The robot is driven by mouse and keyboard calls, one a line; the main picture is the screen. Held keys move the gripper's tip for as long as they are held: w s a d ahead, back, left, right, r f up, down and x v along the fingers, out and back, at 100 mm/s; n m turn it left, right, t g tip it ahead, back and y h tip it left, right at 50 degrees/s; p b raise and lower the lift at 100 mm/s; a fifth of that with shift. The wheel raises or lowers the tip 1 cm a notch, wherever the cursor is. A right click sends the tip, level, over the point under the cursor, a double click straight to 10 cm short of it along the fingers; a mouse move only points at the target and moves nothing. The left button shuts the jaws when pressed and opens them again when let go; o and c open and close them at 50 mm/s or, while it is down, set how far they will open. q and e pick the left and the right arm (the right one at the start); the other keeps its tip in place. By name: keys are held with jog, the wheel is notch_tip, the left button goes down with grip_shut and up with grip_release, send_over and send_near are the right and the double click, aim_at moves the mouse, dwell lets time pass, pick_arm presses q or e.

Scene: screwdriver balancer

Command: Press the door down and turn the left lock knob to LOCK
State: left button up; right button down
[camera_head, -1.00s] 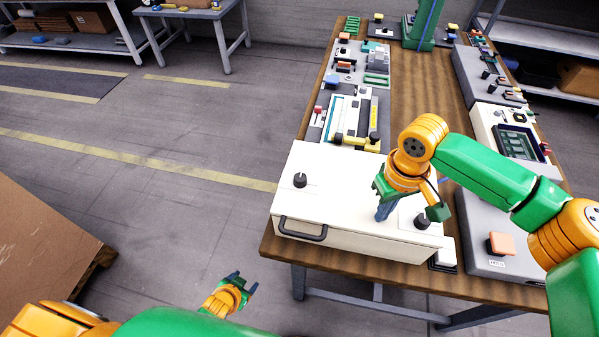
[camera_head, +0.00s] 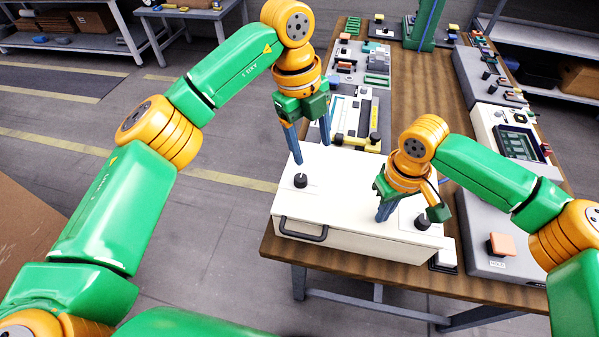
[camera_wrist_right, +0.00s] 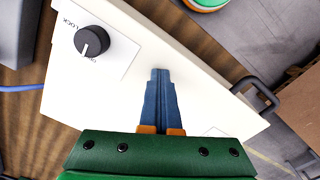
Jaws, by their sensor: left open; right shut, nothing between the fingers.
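The white door (camera_head: 345,190) is the flat top of a white box with a black handle (camera_head: 303,230) on its front. The black left lock knob (camera_head: 300,181) stands near the door's left side. My left gripper (camera_head: 312,154) is open above and slightly behind this knob, one finger appearing just over it. My right gripper (camera_head: 383,219) is shut and empty, fingers down at the door's right part; contact is unclear. The right knob (camera_head: 422,222) is beside it. In the right wrist view, this knob (camera_wrist_right: 91,41) has a LOCK label, and its white mark points away from that word.
The box sits at the front of a wooden table (camera_head: 425,100). Behind it are a yellow-and-white device (camera_head: 355,120) and several small parts. A grey unit with an orange button (camera_head: 501,244) stands on the right. Floor is open to the left.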

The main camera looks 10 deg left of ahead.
aim_at(300, 178)
pick_arm(q)
jog(key=shift+n+y, duration=0.6)
jog(key=shift+y, duration=0.2)
jog(key=f, duration=0.3)
jog(key=a+f, duration=0.1)
jog(key=f, duration=0.3)
jog(key=a+f, duration=0.1)
jog(key=f, duration=0.3)
jog(key=shift+w+a+f, duration=0.15)
jog(key=shift+w, duration=0.2)
grip_shut()
